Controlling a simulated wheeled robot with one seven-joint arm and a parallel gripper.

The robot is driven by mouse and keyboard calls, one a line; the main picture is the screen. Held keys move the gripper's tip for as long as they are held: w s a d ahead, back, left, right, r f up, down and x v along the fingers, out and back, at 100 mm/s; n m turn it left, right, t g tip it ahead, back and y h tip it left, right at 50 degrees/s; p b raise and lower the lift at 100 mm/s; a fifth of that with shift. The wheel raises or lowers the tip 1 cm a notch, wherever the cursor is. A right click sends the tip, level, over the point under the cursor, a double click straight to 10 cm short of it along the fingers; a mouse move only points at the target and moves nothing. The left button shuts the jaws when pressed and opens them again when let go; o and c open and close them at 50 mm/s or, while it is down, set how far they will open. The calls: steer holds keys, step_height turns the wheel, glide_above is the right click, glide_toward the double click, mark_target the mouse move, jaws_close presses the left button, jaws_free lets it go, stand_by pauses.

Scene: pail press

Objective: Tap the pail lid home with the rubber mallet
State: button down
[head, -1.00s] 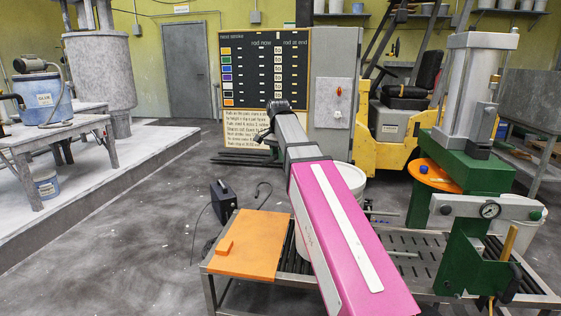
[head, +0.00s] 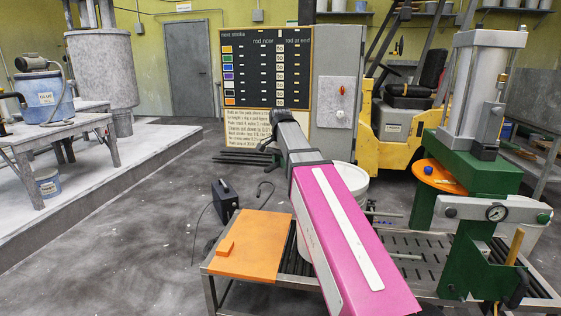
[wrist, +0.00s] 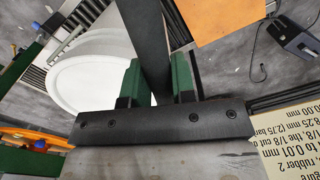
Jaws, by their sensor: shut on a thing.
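The white pail (head: 352,178) stands on the slatted table behind my arm, which hides much of it. In the wrist view the pail (wrist: 92,85) is a round white shape left of my gripper; I cannot tell how its lid sits. My gripper (wrist: 158,85) has green fingers shut on a long dark bar, which I take to be the rubber mallet (wrist: 145,38). The mallet's other end runs out of the picture, and its gap to the pail cannot be told. In the head view my gripper and the mallet are not clearly visible.
An orange board (head: 255,255) with a small block lies on the slatted table's left. A green press (head: 480,175) with a gauge and an orange disc stands at its right. A black box (head: 224,200) is on the floor. A sign board (head: 268,75) and yellow forklift (head: 385,140) stand behind.

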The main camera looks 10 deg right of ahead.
steer(key=shift+f, duration=0.3)
stand_by(0.5)
steer(key=shift+r, duration=0.1)
steer(key=shift+r, duration=0.5)
